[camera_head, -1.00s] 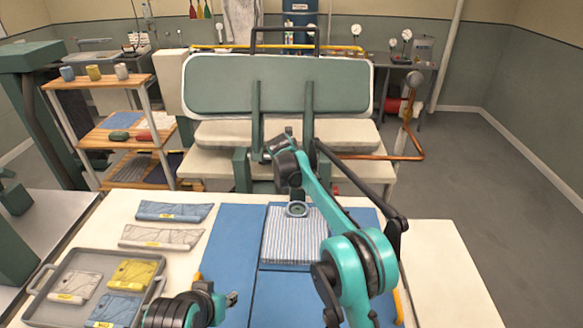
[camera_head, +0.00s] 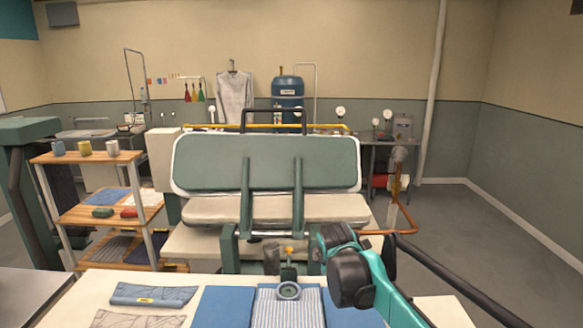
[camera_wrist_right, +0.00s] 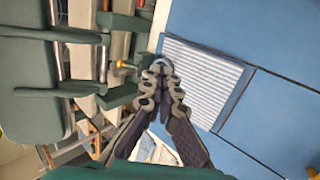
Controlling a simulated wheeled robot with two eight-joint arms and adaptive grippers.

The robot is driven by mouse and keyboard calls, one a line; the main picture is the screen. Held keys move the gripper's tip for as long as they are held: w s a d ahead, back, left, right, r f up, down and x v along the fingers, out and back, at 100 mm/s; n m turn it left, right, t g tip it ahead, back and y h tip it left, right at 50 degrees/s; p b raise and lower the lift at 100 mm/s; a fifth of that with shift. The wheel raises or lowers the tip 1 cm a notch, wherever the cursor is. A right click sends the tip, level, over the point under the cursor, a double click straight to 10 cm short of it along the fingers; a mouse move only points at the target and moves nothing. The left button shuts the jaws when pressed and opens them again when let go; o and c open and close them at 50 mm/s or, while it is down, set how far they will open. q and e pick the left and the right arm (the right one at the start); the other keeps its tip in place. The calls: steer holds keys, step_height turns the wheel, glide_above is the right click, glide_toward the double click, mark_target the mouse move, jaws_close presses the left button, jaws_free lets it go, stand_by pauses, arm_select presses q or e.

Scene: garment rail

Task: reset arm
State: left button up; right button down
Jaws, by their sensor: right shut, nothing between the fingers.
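My right gripper (camera_wrist_right: 162,82) shows in the right wrist view with its fingers together and nothing between them. In that view its tips overlap a round pale blue ring near the edge of a striped folded cloth (camera_wrist_right: 205,78); I cannot tell whether they touch. My left gripper is out of view.
A green padded press (camera_head: 270,163) stands just behind the table. A wooden shelf (camera_head: 100,215) with cups is at left. Folded garments (camera_head: 152,295) lie on the table's left side. The floor at right (camera_head: 490,250) is open.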

steer(key=s+d+f+m+b, duration=0.1)
steer(key=s+f+m, duration=0.4)
steer(key=s, duration=0.5)
steer(key=s+d+f+m+b, duration=0.2)
steer(key=s+d+f+m, duration=0.2)
steer(key=s+m, duration=0.3)
steer(key=s+d+f+m+b, duration=0.1)
steer(key=s+f+m, duration=0.5)
steer(key=s, duration=0.7)
steer(key=shift+s+d+f+g+y, duration=0.35)
steer(key=shift+d+f, duration=0.25)
steer(key=shift+d, duration=0.3)
